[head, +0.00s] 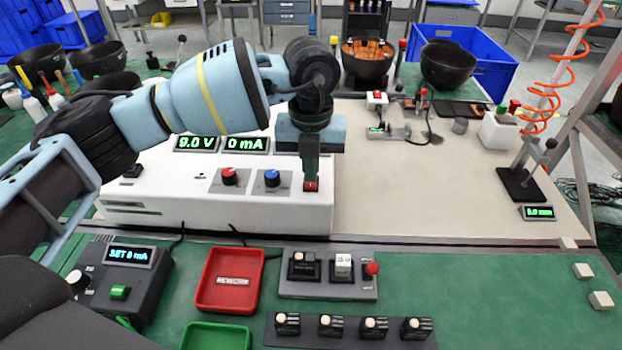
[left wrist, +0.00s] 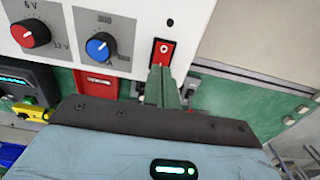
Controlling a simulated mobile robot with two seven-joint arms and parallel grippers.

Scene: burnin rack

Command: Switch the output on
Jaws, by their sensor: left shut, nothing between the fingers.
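The white power supply (head: 225,208) stands at the back left of the bench, with displays reading 9.0 V (head: 195,143) and 0 mA (head: 246,144). Its front has a red knob (head: 229,175), a blue knob (head: 271,177) and a red output switch (head: 311,185). The switch also shows in the left wrist view (left wrist: 162,51). My left gripper (head: 311,178) is shut and empty, its fingertips right at the switch's upper part in the head view. In the left wrist view the fingertips (left wrist: 161,68) overlap the switch's edge; contact cannot be told. My right gripper is not in view.
A red REWORK tray (head: 206,295), a grey switch box (head: 328,289) and a black SET 0 mA unit (head: 120,285) lie in front. The beige mat (head: 430,190) to the right is largely clear.

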